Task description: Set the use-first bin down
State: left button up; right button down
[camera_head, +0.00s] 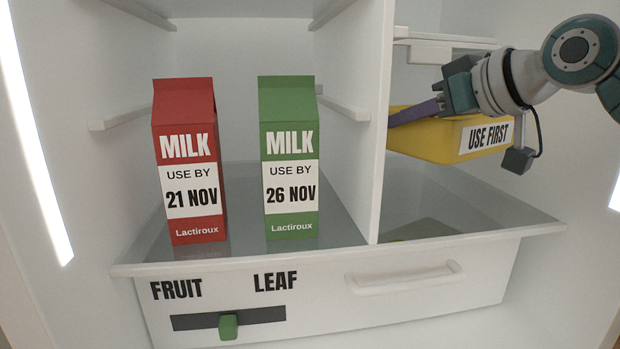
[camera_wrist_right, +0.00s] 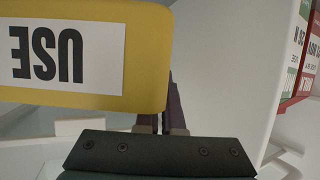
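The yellow use-first bin (camera_head: 432,140) is in the right compartment of the fridge, with its "USE FIRST" label facing front. It hangs above the glass shelf, with a gap under it and a faint yellow reflection below. My right gripper (camera_head: 412,113) reaches in from the right and is shut on the bin's wall. In the right wrist view the bin (camera_wrist_right: 147,60) fills the upper left, and the dark fingers (camera_wrist_right: 172,108) are at its edge, partly hidden behind it. My left gripper is not in view.
A white divider (camera_head: 380,130) stands left of the bin. Beyond it are a red milk carton (camera_head: 186,160) and a green milk carton (camera_head: 288,155). The glass shelf (camera_head: 460,208) under the bin is clear. Below is a drawer with a handle (camera_head: 405,280) and a green slider (camera_head: 228,326).

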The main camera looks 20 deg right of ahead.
aim_at(453, 140)
jog(key=f, duration=0.3)
jog(key=f+b, duration=0.1)
jog(key=f, duration=0.5)
jog(key=shift+s+a+b, duration=0.1)
jog(key=shift+s+b, duration=0.2)
jog(key=shift+b, duration=0.1)
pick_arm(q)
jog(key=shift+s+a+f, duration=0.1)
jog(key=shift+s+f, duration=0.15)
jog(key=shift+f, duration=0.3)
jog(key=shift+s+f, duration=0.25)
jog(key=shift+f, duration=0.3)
pick_arm(e)
jog(key=shift+r, duration=0.1)
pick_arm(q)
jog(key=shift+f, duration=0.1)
pick_arm(e)
jog(key=c, duration=1.5)
grip_release()
jog(key=o, duration=0.5)
jog(key=shift+c, duration=0.2)
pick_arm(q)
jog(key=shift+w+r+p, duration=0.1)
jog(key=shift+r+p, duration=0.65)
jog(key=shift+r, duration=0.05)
pick_arm(e)
jog(key=shift+v, duration=3.75)
